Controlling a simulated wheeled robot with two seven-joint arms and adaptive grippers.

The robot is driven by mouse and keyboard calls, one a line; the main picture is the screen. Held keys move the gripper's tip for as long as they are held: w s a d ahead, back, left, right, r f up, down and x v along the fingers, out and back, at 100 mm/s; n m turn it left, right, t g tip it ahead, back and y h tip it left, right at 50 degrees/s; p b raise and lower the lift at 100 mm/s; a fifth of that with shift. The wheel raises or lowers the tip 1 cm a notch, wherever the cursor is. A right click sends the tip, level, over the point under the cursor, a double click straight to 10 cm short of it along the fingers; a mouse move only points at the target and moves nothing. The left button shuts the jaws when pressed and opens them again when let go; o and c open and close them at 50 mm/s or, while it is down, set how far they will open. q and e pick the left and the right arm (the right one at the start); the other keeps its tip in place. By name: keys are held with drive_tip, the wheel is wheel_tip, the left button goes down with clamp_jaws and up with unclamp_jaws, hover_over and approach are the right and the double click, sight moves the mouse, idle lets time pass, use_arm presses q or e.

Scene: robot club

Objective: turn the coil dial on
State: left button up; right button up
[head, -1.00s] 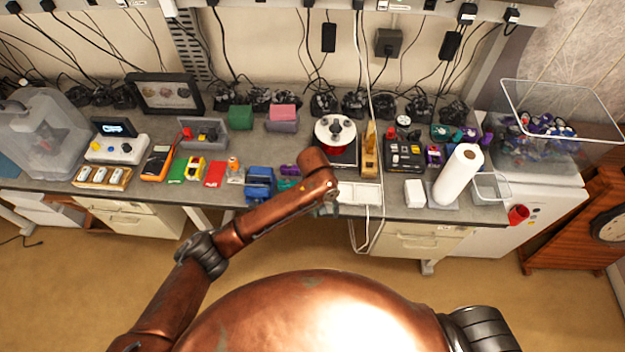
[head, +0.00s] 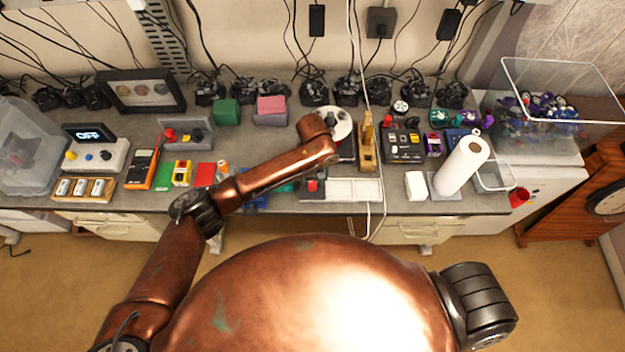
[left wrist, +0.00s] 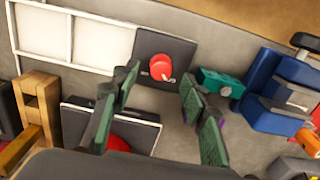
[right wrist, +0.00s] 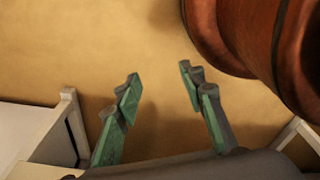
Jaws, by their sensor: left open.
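A red round dial with a pale pointer mark, which I take for the coil dial (left wrist: 161,68), sits on a dark square plate (left wrist: 178,48) in the left wrist view. In the head view the red dial (head: 313,186) shows near the bench's front edge, just below my left forearm. My left gripper (left wrist: 159,82) is open and empty; its two green fingers are spread with the dial between and beyond their tips. In the head view my arm hides its fingers. My right gripper (right wrist: 158,82) is open and empty above the floor, away from the bench.
A white divided tray (head: 354,189) lies beside the dial plate. A teal piece (left wrist: 219,80) and a blue tool (left wrist: 280,90) lie on its other side. A small display (head: 89,133) reads OFF.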

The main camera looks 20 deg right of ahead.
sight(312, 183)
use_arm(q)
drive_tip(key=f, duration=0.2)
drive_tip(key=shift+w+a+f, duration=0.15)
drive_tip(key=shift+a+f, duration=0.05)
drive_tip(key=shift+f, duration=0.1)
drive_tip(key=shift+d+f, duration=0.1)
drive_tip(key=shift+f, duration=0.55)
drive_tip(key=c, duration=0.8)
clamp_jaws()
use_arm(e)
drive_tip(key=shift+w+r, duration=0.2)
drive_tip(key=shift+w, duration=0.15)
